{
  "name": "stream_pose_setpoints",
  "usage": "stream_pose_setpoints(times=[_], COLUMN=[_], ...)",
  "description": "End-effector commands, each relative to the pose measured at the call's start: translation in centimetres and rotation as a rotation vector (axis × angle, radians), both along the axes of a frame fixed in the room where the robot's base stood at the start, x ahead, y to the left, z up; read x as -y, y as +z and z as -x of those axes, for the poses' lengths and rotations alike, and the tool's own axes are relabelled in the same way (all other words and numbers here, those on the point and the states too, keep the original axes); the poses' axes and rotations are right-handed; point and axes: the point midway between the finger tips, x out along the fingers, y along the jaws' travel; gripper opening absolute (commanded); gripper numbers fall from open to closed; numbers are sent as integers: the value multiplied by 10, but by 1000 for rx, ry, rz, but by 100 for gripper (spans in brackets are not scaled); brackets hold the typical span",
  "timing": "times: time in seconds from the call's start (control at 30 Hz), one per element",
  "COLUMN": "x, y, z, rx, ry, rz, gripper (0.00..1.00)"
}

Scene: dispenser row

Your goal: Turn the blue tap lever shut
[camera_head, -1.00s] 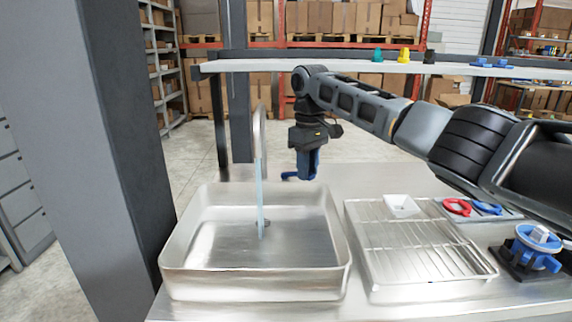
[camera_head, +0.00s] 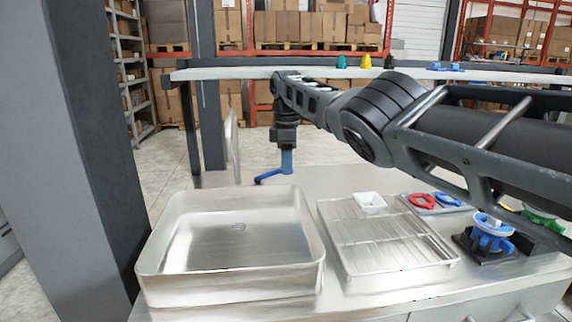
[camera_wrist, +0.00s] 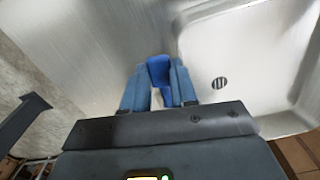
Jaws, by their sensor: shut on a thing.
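The blue tap lever (camera_head: 268,177) sticks out to the left below my gripper (camera_head: 287,165), behind the sink. In the wrist view the blue lever (camera_wrist: 158,72) lies between the two blue-grey fingers of my gripper (camera_wrist: 159,68), which is shut on it. The fingers hide part of the lever. The grey curved tap spout (camera_head: 233,148) stands left of my gripper, at the back of the metal sink (camera_head: 232,283). No water stream shows from the spout. The sink floor and drain (camera_wrist: 219,83) show in the wrist view.
A wire drying rack (camera_head: 385,250) with a white cup (camera_head: 370,202) stands right of the sink. Red (camera_head: 422,201) and blue rings lie beyond it, near a blue-topped device (camera_head: 491,233). A shelf (camera_head: 400,75) with small coloured parts crosses behind.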

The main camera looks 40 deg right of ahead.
Motion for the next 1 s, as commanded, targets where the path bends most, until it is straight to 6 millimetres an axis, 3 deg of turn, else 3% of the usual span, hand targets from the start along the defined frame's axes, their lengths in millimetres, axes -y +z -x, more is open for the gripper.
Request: stream_pose_setpoints(times=[0.53,0.57,0.8,1.0], x=[-3,-3,-2,-2], y=[3,3,2,1], z=[-3,-3,-2,-1], rx=[7,7,4,3], ry=[28,28,26,25], rz=[-2,-2,-2,-1], gripper=[0,30,53,53])
